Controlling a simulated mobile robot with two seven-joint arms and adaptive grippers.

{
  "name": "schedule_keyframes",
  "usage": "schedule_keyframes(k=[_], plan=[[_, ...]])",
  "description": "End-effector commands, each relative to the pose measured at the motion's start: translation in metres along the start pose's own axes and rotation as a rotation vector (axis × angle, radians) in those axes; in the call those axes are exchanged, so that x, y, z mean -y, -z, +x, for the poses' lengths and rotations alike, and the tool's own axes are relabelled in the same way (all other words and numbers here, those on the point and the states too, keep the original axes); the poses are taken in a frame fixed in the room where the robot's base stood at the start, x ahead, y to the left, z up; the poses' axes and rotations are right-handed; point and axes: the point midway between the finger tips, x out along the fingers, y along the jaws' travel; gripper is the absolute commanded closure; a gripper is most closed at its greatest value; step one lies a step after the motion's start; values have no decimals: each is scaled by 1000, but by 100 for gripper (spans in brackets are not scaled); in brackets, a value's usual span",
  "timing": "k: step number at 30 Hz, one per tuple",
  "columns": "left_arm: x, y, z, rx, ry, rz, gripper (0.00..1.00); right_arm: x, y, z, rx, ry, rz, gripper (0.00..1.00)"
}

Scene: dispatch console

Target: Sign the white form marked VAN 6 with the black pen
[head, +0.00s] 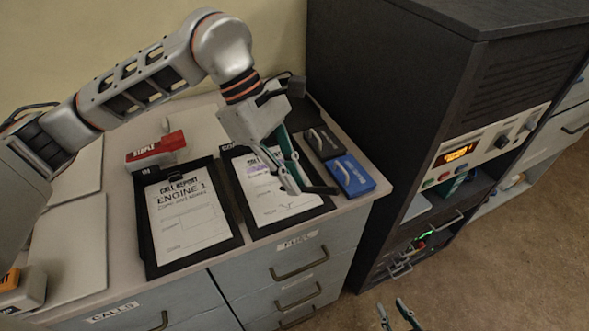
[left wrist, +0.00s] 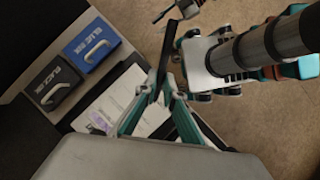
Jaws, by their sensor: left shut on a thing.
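My left gripper (head: 293,180) reaches over the right-hand clipboard and is shut on a dark, slim pen (left wrist: 183,122). The pen crosses between its fingertips in the left wrist view; I cannot tell whether its tip touches the paper. The white form (head: 258,193) on that clipboard is partly hidden by the gripper, so VAN 6 cannot be read. It has a purplish patch near the top and small dark marks low down. My right gripper (head: 396,315) is at the bottom edge of the head view, its fingers apart and empty, away from the desk.
A blue ink pad (head: 352,176) and a black ink pad (head: 324,144) sit right of the form. A dark console cabinet (head: 400,110) stands close right.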

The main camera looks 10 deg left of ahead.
Motion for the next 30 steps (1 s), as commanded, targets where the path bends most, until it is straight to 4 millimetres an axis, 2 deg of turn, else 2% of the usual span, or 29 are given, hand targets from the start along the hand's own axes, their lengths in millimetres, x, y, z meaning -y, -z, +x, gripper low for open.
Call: schedule_keyframes(k=[18, 30], plan=[[0, 23, 43, 3, 3, -1, 100, 2, -21, 13, 7, -2, 2, 73], [0, 26, 48, 1, 1, 0, 100, 2, -24, 14, 10, -2, 2, 73]])
